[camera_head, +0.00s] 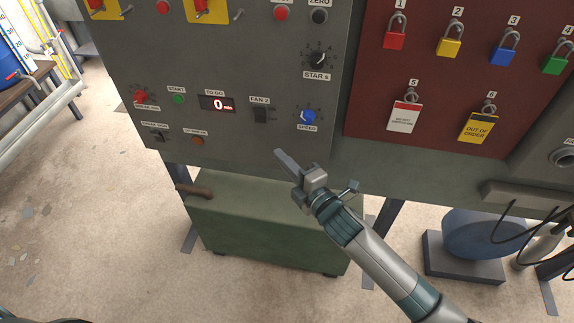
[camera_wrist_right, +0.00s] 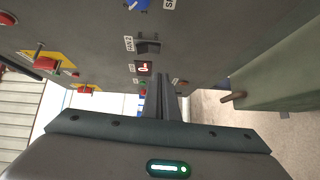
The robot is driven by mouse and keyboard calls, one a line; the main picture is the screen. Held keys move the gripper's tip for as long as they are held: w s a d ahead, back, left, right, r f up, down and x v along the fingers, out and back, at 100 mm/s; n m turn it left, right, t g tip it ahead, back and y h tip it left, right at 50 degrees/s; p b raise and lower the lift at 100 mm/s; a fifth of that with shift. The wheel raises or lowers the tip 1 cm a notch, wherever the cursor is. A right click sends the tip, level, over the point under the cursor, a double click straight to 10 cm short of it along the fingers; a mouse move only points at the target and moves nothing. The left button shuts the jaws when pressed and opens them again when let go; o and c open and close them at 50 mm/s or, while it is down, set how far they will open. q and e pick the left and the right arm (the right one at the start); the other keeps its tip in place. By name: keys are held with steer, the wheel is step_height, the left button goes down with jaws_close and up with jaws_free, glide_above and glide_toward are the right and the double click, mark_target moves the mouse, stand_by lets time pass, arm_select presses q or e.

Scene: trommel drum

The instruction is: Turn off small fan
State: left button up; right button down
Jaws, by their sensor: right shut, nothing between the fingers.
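The grey control panel (camera_head: 200,60) carries a dark switch (camera_head: 261,115) under a label reading FAN 2. That switch also shows in the wrist view (camera_wrist_right: 148,46), near the top middle. I cannot tell its position clearly. My right gripper (camera_head: 281,156) is shut and empty, below and slightly right of the switch, near the panel's lower edge and apart from the switch. In the wrist view its fingers (camera_wrist_right: 161,98) are together and point toward the panel. My left gripper is not in view.
A blue SPEED knob (camera_head: 308,117) sits right of the switch. A red display (camera_head: 217,104) reading 0 sits left, with a green START button (camera_head: 179,99). Several padlocks hang on a red board (camera_head: 450,110) at right. A green cabinet (camera_head: 265,225) stands below the panel.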

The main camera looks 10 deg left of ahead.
steer(key=shift+v, duration=0.95)
steer(key=shift+f, duration=0.1)
steer(key=s+d+f+m+g+h, duration=0.1)
steer(key=d+f+m+h, duration=0.3)
steer(key=f, duration=0.6)
steer(key=d+f+m, duration=0.3)
steer(key=d+f, duration=0.3)
steer(key=f, duration=0.4)
steer(key=s+d+f+m+g+h, duration=0.1)
steer(key=d+f+m+h, duration=0.3)
steer(key=f, duration=0.6)
steer(key=s+d+f+m+g+h, duration=0.1)
steer(key=s+d+f+m+g, duration=0.15)
steer(key=s+d+f, duration=0.5)
steer(key=s+d+f+m+g+h, duration=0.1)
steer(key=s+d+f+m, duration=0.25)
steer(key=s+f, duration=0.65)
steer(key=s+d+f+m+g, duration=0.2)
steer(key=s+f, duration=0.3)
steer(key=s, duration=0.6)
steer(key=s+d+f+m+g+h, duration=0.1)
steer(key=s+d+f, duration=0.3)
steer(key=s, duration=0.7)
steer(key=s+d+f+m+g, duration=0.3)
steer(key=s+f, duration=0.3)
steer(key=s, duration=0.5)
steer(key=shift+s+d+m+h, duration=0.25)
steer(key=shift+s+m+h, duration=0.05)
steer(key=shift+s+h, duration=0.1)
